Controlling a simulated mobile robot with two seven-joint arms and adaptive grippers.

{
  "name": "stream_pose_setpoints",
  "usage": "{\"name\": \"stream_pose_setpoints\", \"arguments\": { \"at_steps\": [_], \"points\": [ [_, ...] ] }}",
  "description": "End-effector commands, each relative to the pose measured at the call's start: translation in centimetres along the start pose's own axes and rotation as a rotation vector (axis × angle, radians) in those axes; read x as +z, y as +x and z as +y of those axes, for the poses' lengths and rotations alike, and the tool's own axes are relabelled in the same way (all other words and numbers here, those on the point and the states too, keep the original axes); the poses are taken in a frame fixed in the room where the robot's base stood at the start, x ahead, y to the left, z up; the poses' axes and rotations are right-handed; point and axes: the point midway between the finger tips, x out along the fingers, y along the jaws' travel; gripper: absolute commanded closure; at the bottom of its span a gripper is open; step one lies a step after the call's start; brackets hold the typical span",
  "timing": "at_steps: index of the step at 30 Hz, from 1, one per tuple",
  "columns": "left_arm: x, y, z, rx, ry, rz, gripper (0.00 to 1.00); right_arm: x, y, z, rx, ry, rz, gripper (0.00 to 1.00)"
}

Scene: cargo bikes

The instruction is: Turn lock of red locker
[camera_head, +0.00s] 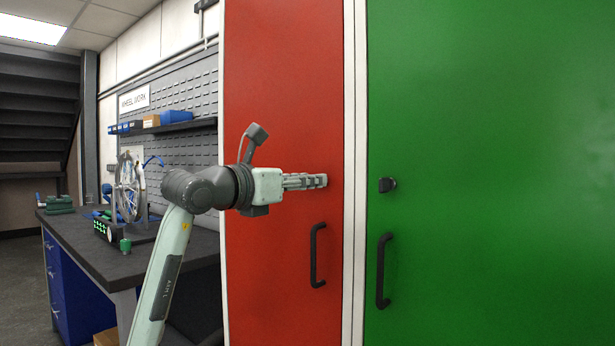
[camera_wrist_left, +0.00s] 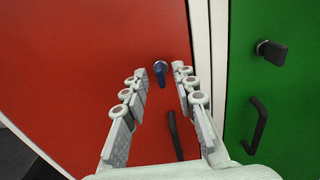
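The red locker door (camera_head: 285,80) stands left of the green one and also fills the left of the left wrist view (camera_wrist_left: 75,70). In that view its lock (camera_wrist_left: 161,76), a small dark blue knob, hangs roughly downward between and beyond my left fingertips. In the head view the lock is hidden by my left gripper (camera_head: 320,181), which points right at the red door. My left gripper is open, with a finger on either side of the lock; I cannot tell whether they touch it. The red door's black handle (camera_head: 317,255) is below. My right gripper is not in view.
The green locker (camera_head: 490,120) with its black lock (camera_head: 387,185) and handle (camera_head: 383,270) is to the right, past a white frame strip (camera_head: 354,120). A workbench (camera_head: 120,260) with a wheel (camera_head: 130,185) stands at the left.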

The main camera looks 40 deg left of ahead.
Motion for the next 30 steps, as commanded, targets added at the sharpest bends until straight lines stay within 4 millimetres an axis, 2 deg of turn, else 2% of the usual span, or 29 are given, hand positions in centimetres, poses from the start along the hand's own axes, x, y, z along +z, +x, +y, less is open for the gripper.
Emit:
{"name": "stream_pose_setpoints", "arguments": {
  "at_steps": [9, 16, 30],
  "points": [
    [-0.03, 0.48, -0.03, -0.001, 0.0, -0.001, 0.72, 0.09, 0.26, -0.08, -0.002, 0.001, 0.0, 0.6],
    [-0.04, 0.46, -0.03, -0.001, 0.0, 0.0, 1.0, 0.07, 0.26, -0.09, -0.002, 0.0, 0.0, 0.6],
    [-0.15, 0.43, 0.01, 0.001, 0.035, 0.0, 1.0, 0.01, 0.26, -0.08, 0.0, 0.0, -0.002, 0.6]
  ]
}}
